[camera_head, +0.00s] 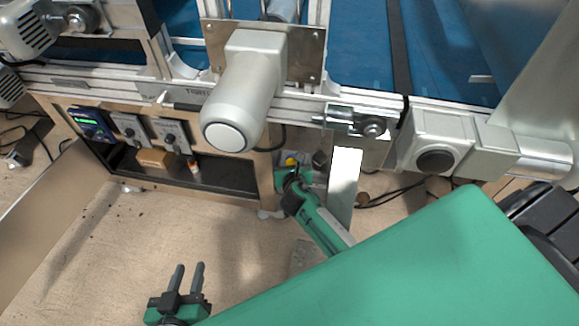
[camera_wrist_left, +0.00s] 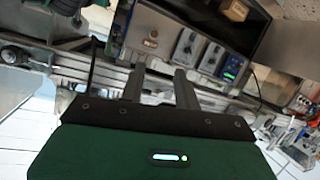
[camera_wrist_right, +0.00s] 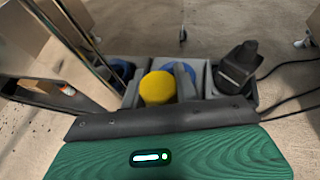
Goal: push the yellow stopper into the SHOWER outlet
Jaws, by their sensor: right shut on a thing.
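The yellow stopper (camera_wrist_right: 158,88) shows its round face between the fingers of my right gripper (camera_wrist_right: 160,95), which is shut on it. In the head view the yellow stopper (camera_head: 291,161) is a small spot at the tip of my right gripper (camera_head: 295,174), low beside the machine's leg. Grey housings with blue parts (camera_wrist_right: 122,69) lie just beyond the stopper in the right wrist view. I cannot read a SHOWER label or tell whether the stopper touches an outlet. My left gripper (camera_head: 188,278) is open and empty above the floor; its parted fingers show in the left wrist view (camera_wrist_left: 160,88).
A black plug-like part (camera_wrist_right: 238,66) stands right of the stopper, with cables on the floor. The machine frame (camera_head: 300,105) and a grey motor (camera_head: 240,95) overhang the work spot. A shelf holds a cardboard box (camera_head: 156,159). The floor around my left gripper is clear.

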